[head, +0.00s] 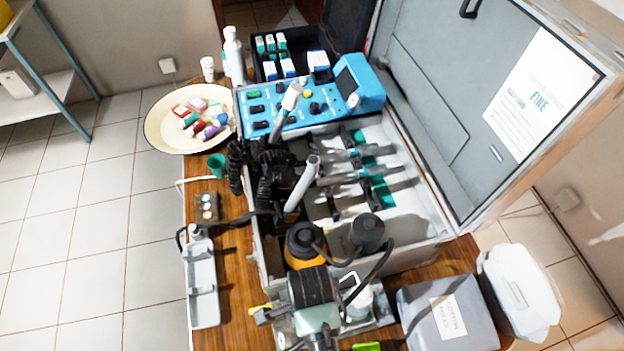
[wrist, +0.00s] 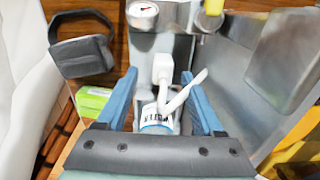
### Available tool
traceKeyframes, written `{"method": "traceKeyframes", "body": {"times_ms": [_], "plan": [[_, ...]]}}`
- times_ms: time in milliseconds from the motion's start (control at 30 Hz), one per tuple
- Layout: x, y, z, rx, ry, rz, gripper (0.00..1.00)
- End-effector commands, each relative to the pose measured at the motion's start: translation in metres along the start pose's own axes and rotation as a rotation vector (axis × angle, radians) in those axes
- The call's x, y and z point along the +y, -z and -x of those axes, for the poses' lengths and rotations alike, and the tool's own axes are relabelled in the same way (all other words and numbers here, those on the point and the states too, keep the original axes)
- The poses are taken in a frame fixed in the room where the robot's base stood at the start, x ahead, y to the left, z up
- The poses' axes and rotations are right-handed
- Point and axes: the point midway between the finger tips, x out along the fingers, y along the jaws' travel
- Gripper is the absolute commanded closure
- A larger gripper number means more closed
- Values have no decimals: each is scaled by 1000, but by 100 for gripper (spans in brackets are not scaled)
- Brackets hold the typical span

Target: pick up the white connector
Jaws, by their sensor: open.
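A white connector (wrist: 163,68), a blocky fitting on a slim stem, stands upright in the wrist view. A slanted white tube (wrist: 184,91) is beside it, in front of a white jar (wrist: 157,126) with a dark-lettered label. My gripper (wrist: 159,76) is open, its two blue fingers on either side of the connector with gaps visible. I cannot tell whether the fingertips are level with it in depth. The jar's lower part is hidden by the gripper's dark plate.
In the wrist view, a gauge (wrist: 143,11) and metal panel lie beyond the connector, a dark frame-like part (wrist: 82,46) and green box (wrist: 93,100) at left. In the head view, the open case (head: 420,245) and a grey box (head: 447,312) crowd the wooden table.

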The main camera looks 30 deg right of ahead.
Motion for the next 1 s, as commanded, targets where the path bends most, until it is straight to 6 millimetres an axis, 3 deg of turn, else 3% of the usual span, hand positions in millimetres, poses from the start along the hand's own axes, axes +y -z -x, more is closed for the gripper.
{"method": "traceKeyframes", "body": {"times_ms": [233, 567, 933, 1000], "plan": [[-2, 3, -34, 0, -2, 0, 31], [-3, 3, -39, 0, 1, 0, 33], [-2, 3, -39, 0, 0, 0, 100], [-2, 3, -39, 0, 0, 0, 100]]}}
